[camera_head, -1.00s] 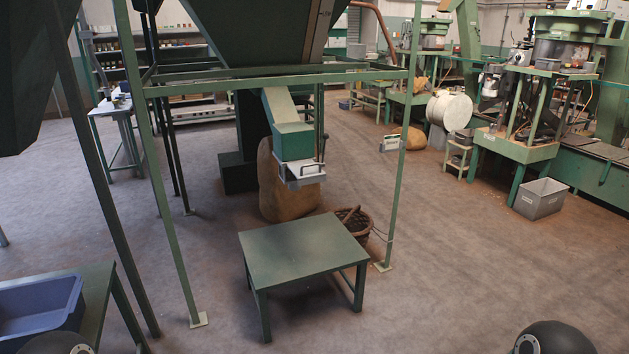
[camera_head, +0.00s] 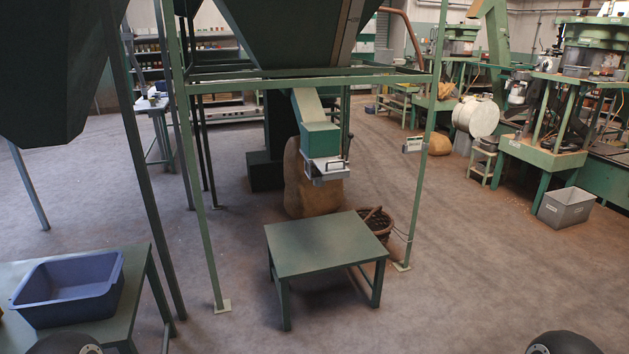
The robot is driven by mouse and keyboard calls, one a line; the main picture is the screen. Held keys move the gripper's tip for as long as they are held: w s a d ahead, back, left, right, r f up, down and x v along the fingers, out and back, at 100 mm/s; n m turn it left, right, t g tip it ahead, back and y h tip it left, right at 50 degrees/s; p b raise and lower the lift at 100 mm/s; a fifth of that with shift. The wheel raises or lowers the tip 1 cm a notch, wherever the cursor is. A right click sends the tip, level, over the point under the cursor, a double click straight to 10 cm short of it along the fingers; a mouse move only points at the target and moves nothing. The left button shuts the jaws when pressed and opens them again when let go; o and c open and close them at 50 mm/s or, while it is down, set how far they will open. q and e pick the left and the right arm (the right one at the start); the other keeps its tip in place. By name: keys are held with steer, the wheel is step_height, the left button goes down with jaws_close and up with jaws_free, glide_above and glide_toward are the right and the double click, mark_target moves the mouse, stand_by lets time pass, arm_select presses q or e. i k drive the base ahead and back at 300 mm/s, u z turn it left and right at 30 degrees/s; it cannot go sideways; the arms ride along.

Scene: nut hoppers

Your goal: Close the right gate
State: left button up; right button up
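In the head view a green hopper (camera_head: 290,32) stands on a green frame. Its sloped chute ends in a green box (camera_head: 320,138). At the mouth of the box sits a pale metal gate (camera_head: 324,169) with a dark handle (camera_head: 334,165). The frames do not clearly show how far the gate is open. No gripper shows. Only dark rounded parts of my arms show at the bottom left and bottom right edges, well away from the gate.
A low green table (camera_head: 325,245) stands below and in front of the gate. A sack (camera_head: 309,190) and a wicker basket (camera_head: 379,224) are behind it. A blue bin (camera_head: 68,290) sits on a table at left. The hopper frame's posts flank the chute.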

mark_target(332, 168)
steer(key=k, duration=0.55)
steer(key=z, duration=0.05)
steer(key=i, duration=1.5)
steer(key=u, duration=0.7)
steer(key=i, duration=1.6)
steer(key=z, duration=0.75)
